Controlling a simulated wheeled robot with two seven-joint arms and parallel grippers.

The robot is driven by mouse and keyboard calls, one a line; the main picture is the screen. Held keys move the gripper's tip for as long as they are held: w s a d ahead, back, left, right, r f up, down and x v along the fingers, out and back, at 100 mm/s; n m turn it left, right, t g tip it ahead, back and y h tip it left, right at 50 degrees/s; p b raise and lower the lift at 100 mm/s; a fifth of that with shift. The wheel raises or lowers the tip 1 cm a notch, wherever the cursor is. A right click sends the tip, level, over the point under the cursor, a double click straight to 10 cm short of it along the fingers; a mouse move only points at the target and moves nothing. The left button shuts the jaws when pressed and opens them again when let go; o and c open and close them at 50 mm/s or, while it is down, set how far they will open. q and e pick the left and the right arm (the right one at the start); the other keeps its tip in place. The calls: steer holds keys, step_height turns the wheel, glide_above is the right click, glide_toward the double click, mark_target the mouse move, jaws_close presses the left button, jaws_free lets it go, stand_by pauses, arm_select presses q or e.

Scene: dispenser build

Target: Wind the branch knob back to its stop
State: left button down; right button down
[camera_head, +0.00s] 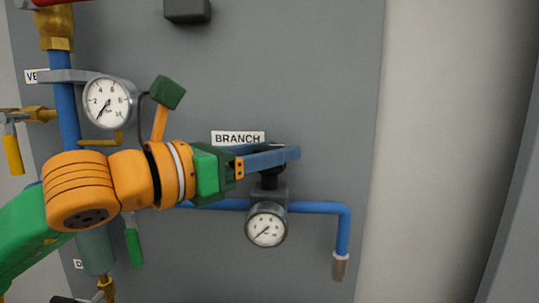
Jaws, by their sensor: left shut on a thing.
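The branch knob (269,180) is dark and sits just below the white BRANCH label (238,138), on top of the regulator body above a gauge. My left gripper (280,154) reaches in from the left, its blue fingers shut on the knob. The fingers hide most of the knob, so its turned position cannot be read. The branch gauge (266,226) is round with a white face, and its needle points to the lower left. My right gripper is not in view.
A blue pipe (318,207) runs right from the branch regulator and bends down to a metal nozzle (340,266). A larger gauge (108,102) and a blue vertical pipe (67,118) stand at upper left. The grey panel right of the pipe is clear.

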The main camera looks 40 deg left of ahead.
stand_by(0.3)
arm_select(q)
steer(key=c, duration=0.6)
jaws_free()
steer(key=b+v, duration=0.3)
steer(key=v, duration=0.4)
steer(key=shift+s, duration=0.1)
